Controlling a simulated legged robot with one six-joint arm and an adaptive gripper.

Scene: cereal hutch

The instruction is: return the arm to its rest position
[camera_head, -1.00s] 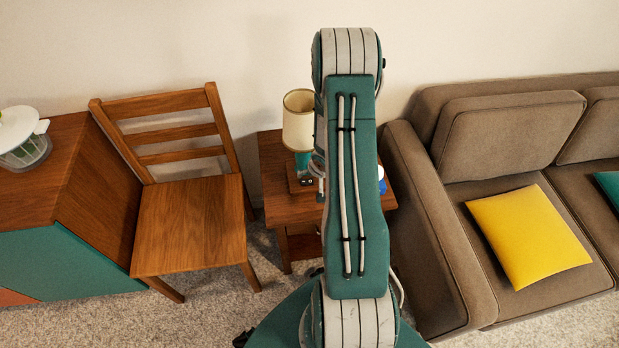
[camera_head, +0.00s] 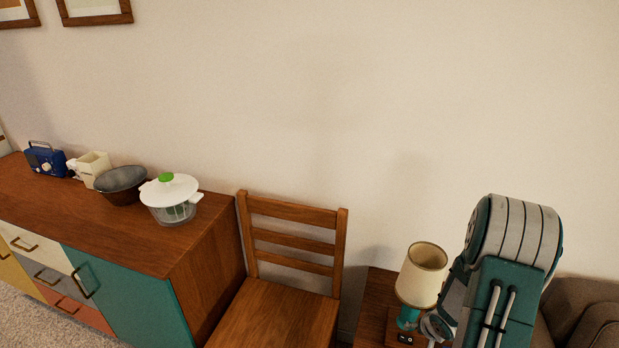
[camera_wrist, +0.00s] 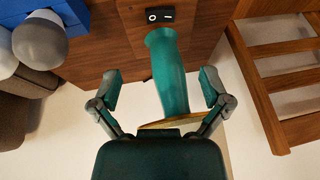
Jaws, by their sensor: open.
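My arm (camera_head: 508,255) stands folded at the lower right of the head view, just right of the table lamp (camera_head: 421,275). The lamp has a cream shade and a teal base and stands on a wooden side table (camera_head: 375,300). In the wrist view my gripper (camera_wrist: 160,88) is open and empty, its two fingers spread wide. The lamp's teal base (camera_wrist: 168,65) shows between the fingers, upside down in the picture. Most of its shade is hidden behind my gripper body. I cannot tell whether anything touches the lamp.
A wooden chair (camera_head: 275,315) stands left of the side table. A sideboard (camera_head: 195,255) holds a salad spinner (camera_head: 170,197), a dark bowl (camera_head: 122,185), a cream container (camera_head: 92,168) and a blue radio (camera_head: 45,160). A sofa (camera_head: 585,310) is at the lower right.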

